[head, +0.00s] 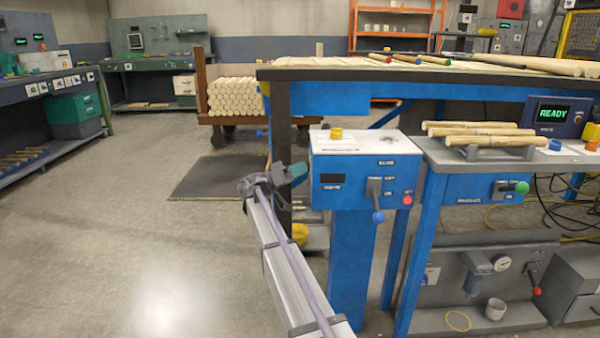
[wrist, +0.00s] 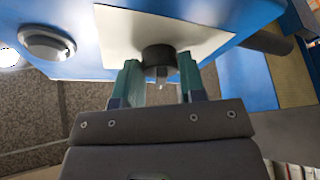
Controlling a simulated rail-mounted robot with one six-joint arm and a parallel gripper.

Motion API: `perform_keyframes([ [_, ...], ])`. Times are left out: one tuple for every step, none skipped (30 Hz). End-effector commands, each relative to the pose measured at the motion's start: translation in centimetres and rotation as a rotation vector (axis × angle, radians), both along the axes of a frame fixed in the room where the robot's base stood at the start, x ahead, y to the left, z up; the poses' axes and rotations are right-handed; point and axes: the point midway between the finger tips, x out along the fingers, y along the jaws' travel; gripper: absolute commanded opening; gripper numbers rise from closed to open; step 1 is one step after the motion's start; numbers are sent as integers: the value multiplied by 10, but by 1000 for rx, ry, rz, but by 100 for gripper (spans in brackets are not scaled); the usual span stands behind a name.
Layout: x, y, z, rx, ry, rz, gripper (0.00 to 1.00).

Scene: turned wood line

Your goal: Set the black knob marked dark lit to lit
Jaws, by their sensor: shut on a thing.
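The black knob (wrist: 159,56) stands out from a pale plate (wrist: 205,35) on the blue box. In the wrist view my gripper (wrist: 160,74) has its two teal fingers on either side of the knob and is shut on it. The dark and lit marks cannot be read, and which way the knob points cannot be told. In the head view my gripper (head: 297,171) is at the left side of the blue control box (head: 340,190). The knob is hidden there.
A silver round fitting (wrist: 47,42) is beside the plate. The box's front has a blue-ended lever (head: 377,203) and a red button (head: 407,200); a yellow button (head: 336,134) is on top. A bench with wooden rods (head: 480,128) stands right. Floor at left is clear.

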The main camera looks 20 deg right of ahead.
Motion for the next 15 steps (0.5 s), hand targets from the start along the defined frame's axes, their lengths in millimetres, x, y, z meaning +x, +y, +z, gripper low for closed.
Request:
perform_keyframes([
  [2,0,-2,-18,-35,0,14],
  [2,-1,-2,-29,-60,0,14],
  [3,-1,-2,-44,-94,0,14],
  [3,-1,-2,-56,-120,-1,14],
  [3,-1,-1,-68,-145,0,14],
  [3,-1,-1,-85,-181,0,14],
  [3,-1,-1,-97,-206,0,14],
  [4,-1,-1,-108,-232,0,14],
  [4,-1,-1,-124,-266,0,14],
  [4,-1,-1,-135,-293,-1,14],
  [5,-1,-1,-147,-319,1,14],
  [5,-1,-1,-163,-354,0,14],
  [5,-1,-1,-175,-378,0,14],
  [5,-1,0,-187,-403,1,14],
  [5,-1,0,-202,-435,0,14],
])
